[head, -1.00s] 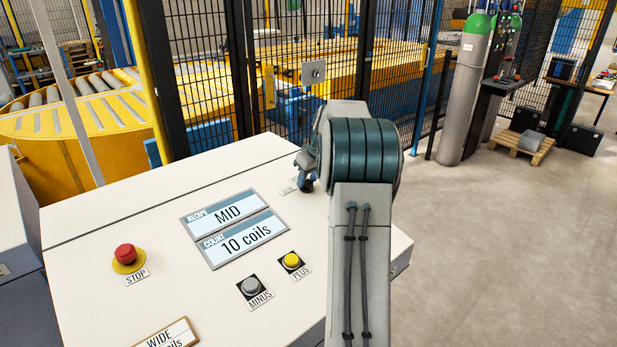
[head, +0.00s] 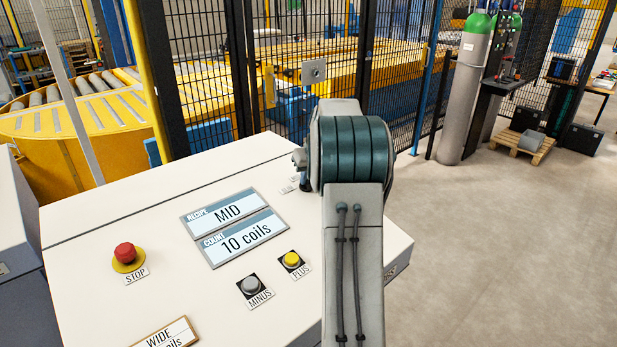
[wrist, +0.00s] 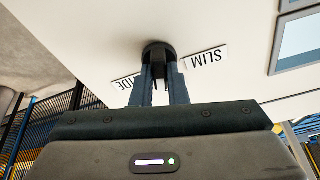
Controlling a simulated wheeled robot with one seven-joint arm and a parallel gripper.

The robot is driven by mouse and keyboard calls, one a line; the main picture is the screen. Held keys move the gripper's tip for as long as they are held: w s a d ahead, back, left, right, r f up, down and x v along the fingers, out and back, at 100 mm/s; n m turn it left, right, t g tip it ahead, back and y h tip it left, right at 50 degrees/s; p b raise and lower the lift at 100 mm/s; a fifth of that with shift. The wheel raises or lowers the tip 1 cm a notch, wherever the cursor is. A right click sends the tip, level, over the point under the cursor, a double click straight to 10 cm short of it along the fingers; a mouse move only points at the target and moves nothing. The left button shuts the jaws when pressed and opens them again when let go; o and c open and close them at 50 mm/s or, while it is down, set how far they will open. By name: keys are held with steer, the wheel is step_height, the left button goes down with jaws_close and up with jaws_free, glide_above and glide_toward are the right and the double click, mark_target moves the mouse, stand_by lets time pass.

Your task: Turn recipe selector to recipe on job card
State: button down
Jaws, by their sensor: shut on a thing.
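The recipe selector (wrist: 158,54) is a black round knob on the pale panel in the wrist view. My gripper (wrist: 160,75) is shut on it, with a finger on each side. A SLIM label (wrist: 206,57) sits to the right of the knob, and a partly covered label ending in "DE" (wrist: 127,82) sits to its left. The recipe display (head: 228,213) reads MID, and the count display (head: 245,240) reads 10 coils. The job card (head: 168,335) shows WIDE, with its lower part cut off by the frame.
The red STOP button (head: 125,253) is on the panel's left. The grey MINUS button (head: 250,285) and yellow PLUS button (head: 292,260) are just left of my arm. A black mesh fence (head: 205,80) stands behind the console. Open floor (head: 480,260) lies to the right.

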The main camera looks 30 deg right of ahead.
steer(key=m, duration=0.4)
steer(key=shift+r+m+h+p, duration=0.1)
steer(key=shift+m+h+p, duration=0.2)
steer(key=shift+h+p, duration=0.1)
steer(key=shift+m+g+h+p, duration=0.3)
steer(key=shift+m+p, duration=0.2)
steer(key=shift+m, duration=1.5)
steer(key=c, duration=1.4)
jaws_free()
steer(key=shift+c, duration=0.2)
steer(key=b+v, duration=0.1)
steer(key=v, duration=1.2)
steer(key=shift+r, duration=0.35)
